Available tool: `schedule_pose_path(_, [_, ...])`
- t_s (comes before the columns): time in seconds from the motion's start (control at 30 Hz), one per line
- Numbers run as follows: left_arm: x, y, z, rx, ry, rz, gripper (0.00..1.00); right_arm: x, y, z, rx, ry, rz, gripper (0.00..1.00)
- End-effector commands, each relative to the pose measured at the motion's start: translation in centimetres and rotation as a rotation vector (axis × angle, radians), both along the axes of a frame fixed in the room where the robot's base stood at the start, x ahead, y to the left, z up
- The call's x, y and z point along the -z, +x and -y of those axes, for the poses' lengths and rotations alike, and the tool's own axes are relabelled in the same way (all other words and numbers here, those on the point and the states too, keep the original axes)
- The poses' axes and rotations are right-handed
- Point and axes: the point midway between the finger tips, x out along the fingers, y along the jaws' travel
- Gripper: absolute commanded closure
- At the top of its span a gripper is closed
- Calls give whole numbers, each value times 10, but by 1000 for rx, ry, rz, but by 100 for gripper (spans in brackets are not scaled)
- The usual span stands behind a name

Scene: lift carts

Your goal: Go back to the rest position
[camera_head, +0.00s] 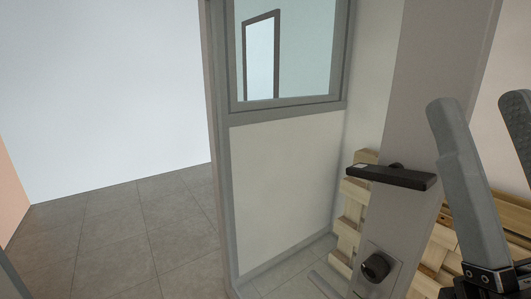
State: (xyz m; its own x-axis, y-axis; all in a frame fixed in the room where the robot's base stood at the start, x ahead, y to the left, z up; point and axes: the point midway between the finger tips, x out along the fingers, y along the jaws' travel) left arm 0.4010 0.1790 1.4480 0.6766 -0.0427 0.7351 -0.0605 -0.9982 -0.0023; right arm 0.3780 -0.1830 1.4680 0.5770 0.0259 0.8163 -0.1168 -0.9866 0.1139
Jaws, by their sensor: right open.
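My right gripper (481,102) is at the right edge of the head view, its fingers pointing up. The two grey fingers are spread well apart with nothing between them. The farther finger is partly cut off by the picture edge. The gripper is to the right of a black bar-shaped handle (392,177) on a grey upright post, and apart from it in the picture. My left gripper is not in this view.
The grey post (428,75) carries a black round knob (376,267) low down. Wooden pallets (352,190) stand and lie behind it. A grey-framed partition (280,190) with a glass upper pane stands in the middle. The tiled floor (140,235) at left is clear.

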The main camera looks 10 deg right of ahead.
Motion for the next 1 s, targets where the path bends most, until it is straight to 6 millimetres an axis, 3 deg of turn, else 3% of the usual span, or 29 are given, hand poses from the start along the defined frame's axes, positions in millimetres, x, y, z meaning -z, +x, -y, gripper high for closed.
schedule_pose_path(0.07, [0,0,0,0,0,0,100,20,25,-5,-177,114,-149,40])
schedule_pose_path(0.1, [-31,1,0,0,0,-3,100,-14,22,-5,-182,119,-136,40])
schedule_pose_path(0.37, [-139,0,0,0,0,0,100,-120,23,-4,-173,116,-136,40])
schedule_pose_path(0.7, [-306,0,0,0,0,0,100,-287,24,-4,-170,115,-136,40])
schedule_pose_path(0.83, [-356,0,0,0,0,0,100,-336,24,-4,-170,115,-136,40])
schedule_pose_path(1.0, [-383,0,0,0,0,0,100,-364,24,-4,-170,115,-137,40])
